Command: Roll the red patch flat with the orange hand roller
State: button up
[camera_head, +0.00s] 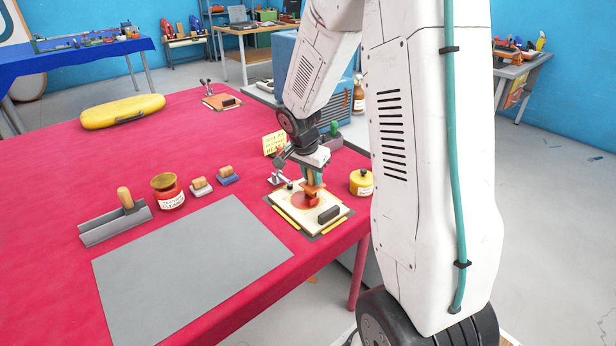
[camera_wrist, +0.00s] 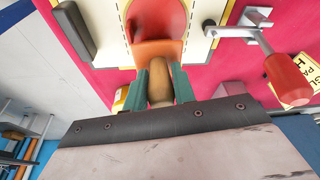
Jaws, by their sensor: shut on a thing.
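The red patch (camera_head: 300,201) lies on a cream board (camera_head: 284,204) near the table's right edge. It also shows in the wrist view (camera_wrist: 157,14), partly cut off by the top edge. My gripper (camera_wrist: 160,88) is shut on the tan wooden handle of the orange hand roller (camera_wrist: 158,52), with a green finger on each side. In the head view the orange roller (camera_head: 313,190) is at the patch, below my gripper (camera_head: 314,176). The roller's head overlaps the patch's edge in the wrist view; whether it presses on it I cannot tell.
A black handle (camera_head: 329,214) is on the board's front right. A red-handled clamp (camera_wrist: 286,68) stands beside the board. A yellow jar (camera_head: 361,183) is at the right.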

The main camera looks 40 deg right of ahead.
aim_at(305, 188)
jog(key=shift+a, duration=0.8)
jog(key=shift+s+a, duration=0.2)
jog(key=shift+a, duration=1.85)
jog(key=shift+d, duration=1.2)
jog(key=shift+w+d+f, duration=0.1)
jog(key=shift+w+d, duration=0.1)
jog(key=shift+d, duration=1.6)
jog(key=shift+s+a, duration=0.15)
jog(key=shift+a, duration=2)
jog(key=shift+s+a, duration=0.1)
jog(key=shift+a, duration=0.75)
